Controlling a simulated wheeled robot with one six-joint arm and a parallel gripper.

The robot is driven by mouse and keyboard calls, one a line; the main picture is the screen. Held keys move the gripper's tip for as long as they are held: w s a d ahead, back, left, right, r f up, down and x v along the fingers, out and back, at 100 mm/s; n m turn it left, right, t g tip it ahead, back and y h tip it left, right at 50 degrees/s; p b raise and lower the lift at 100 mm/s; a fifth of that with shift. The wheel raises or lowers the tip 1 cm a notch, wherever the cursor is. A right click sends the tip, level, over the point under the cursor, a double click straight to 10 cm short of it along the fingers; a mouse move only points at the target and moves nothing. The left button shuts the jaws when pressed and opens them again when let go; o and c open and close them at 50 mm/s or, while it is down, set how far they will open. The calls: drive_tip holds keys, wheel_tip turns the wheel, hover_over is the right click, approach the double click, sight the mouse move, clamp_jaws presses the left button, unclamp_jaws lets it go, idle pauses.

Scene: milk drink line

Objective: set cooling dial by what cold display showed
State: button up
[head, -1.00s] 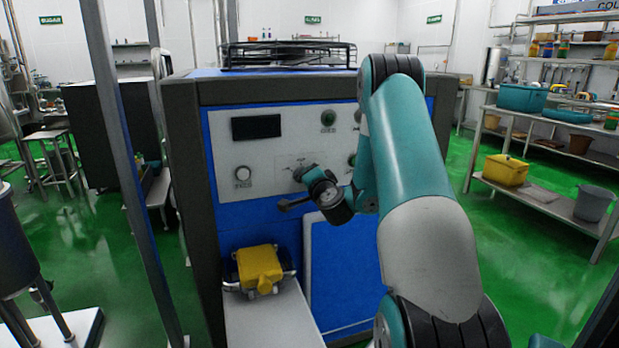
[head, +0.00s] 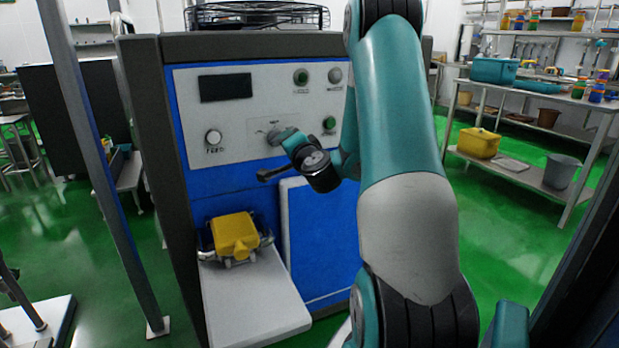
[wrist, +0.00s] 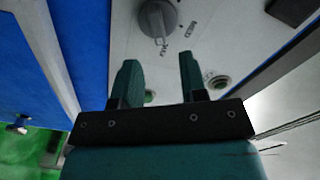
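A grey rotary dial (wrist: 158,18) with a pointer sits on the machine's white control panel. It also shows in the head view (head: 284,134), partly covered by my wrist. In the head view, a dark display (head: 226,87) at the panel's upper left shows no readable digits. A smaller white knob (head: 213,137) sits below it.
Green buttons (head: 301,76) and a grey one (head: 335,75) are on the panel's right. A yellow object (head: 235,236) sits on a white ledge (head: 256,300) below. A grey post (head: 100,165) stands at left. A shelf rack (head: 520,168) stands at right.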

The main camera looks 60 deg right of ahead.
drive_tip(key=b+v, duration=1.2)
drive_tip(key=b, duration=0.3)
drive_tip(key=shift+s, duration=0.35)
drive_tip(key=shift+w+a+f, duration=0.1)
drive_tip(key=shift+a, duration=0.1)
